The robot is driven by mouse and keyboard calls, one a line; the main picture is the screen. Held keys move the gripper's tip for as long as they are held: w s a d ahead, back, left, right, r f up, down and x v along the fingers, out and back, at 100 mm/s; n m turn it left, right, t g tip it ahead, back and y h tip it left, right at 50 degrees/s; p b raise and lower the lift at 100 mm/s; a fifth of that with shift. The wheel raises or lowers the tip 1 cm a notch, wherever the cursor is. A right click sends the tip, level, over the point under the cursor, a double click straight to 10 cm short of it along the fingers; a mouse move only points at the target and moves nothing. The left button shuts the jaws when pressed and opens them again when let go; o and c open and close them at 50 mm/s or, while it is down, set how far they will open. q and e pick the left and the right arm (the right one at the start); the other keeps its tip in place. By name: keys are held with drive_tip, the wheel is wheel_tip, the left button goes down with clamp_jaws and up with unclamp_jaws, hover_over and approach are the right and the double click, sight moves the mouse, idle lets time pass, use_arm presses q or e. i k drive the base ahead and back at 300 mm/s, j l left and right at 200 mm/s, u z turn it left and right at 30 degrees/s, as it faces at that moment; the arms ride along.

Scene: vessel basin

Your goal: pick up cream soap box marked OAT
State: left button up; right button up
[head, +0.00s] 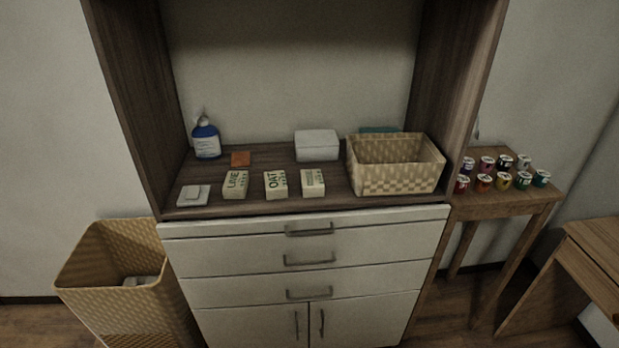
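The cream soap box marked OAT (276,185) lies on the dark wooden counter of the cabinet, near its front edge. It is the middle one of three similar boxes. A cream box marked LIME (235,184) is to its left. A third cream box (313,183), its marking too small to read, is to its right. The boxes stand apart with small gaps. Neither of my grippers shows in the head view.
A woven basket (395,180) stands right of the boxes, a white box (317,146) behind them. A side table (505,199) holds several cups. A tall wicker bin (110,300) stands lower left.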

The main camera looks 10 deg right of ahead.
sight(276, 187)
drive_tip(key=i+l+u, duration=0.15)
drive_tip(key=l, duration=0.2)
drive_tip(key=i+l+u, duration=0.15)
drive_tip(key=l, duration=0.25)
drive_tip(key=i+l+u, duration=0.15)
drive_tip(key=l, duration=0.25)
drive_tip(key=i, duration=0.05)
